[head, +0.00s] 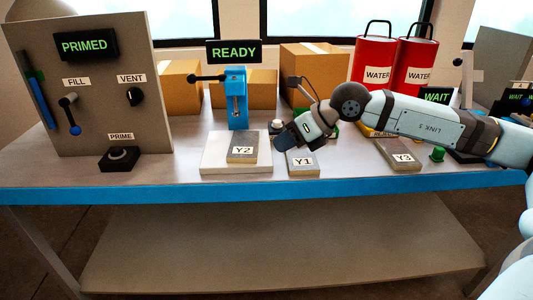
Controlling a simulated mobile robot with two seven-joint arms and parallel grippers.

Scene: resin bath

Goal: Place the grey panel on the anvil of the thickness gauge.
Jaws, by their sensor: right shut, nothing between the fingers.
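The thickness gauge appears to be the blue upright device (237,98) with a black side lever, under a READY sign. A pale base plate (215,160) lies at its foot. A grey panel labelled Y2 (243,145) lies flat on this plate, in front of the blue device. Another grey panel, labelled Y1 (303,168), lies on the table just right of the plate. A third, Y3 (400,158), lies farther right. My right gripper (283,142) is shut and empty, just above and behind Y1, right of Y2. My left gripper is not in view.
A control board (95,110) with a PRIMED sign and a black PRIME button box (119,158) stand at left. Cardboard boxes (310,62) and red WATER containers (372,62) are behind. The table's blue front edge (240,190) is close to the panels.

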